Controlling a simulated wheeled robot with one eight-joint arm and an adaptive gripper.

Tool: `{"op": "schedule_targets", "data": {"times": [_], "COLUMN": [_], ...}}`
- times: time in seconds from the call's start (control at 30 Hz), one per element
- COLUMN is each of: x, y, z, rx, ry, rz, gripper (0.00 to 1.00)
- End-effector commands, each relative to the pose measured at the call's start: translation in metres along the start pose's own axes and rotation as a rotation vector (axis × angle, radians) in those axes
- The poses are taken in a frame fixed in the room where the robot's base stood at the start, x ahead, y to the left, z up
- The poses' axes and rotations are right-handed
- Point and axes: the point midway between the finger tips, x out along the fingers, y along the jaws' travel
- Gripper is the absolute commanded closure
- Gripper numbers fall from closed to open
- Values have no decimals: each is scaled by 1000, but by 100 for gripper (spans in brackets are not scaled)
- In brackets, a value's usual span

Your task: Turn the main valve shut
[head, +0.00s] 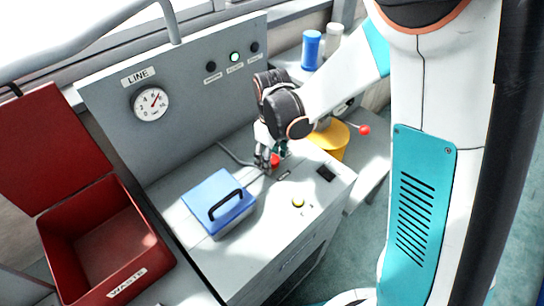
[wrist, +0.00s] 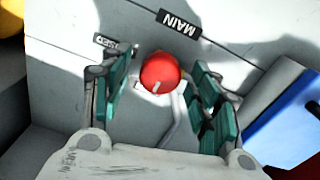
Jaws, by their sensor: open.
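The main valve is a red round knob (wrist: 160,72) with a pale mark on its edge, seen beside the MAIN label (wrist: 180,24) in the wrist view. In the head view the red knob (head: 275,160) is partly hidden by my gripper (head: 268,158). In the wrist view my gripper (wrist: 162,80) is open, with one green-padded finger on each side of the knob. Gaps show between the knob and both fingers. A small label (wrist: 108,42) left of the knob is hard to read.
A blue box with a black handle (head: 219,203) sits left of my gripper. A yellow button (head: 298,202) is nearer the front. A LINE gauge (head: 151,103) and three lamps, the middle one lit (head: 234,57), are on the back panel. A red WASTE bin (head: 60,245) stands left.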

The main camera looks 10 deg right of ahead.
Motion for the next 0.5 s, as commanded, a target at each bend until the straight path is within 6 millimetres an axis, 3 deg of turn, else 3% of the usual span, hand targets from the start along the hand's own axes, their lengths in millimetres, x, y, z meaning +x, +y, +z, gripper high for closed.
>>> {"op": "schedule_targets", "data": {"times": [0.07, 0.27, 0.5], "x": [0, 0, 0], "y": [0, 0, 0], "z": [0, 0, 0], "rx": [0, 0, 5], "ry": [0, 0, 0], "rz": [0, 0, 0], "gripper": [44, 87, 88]}}
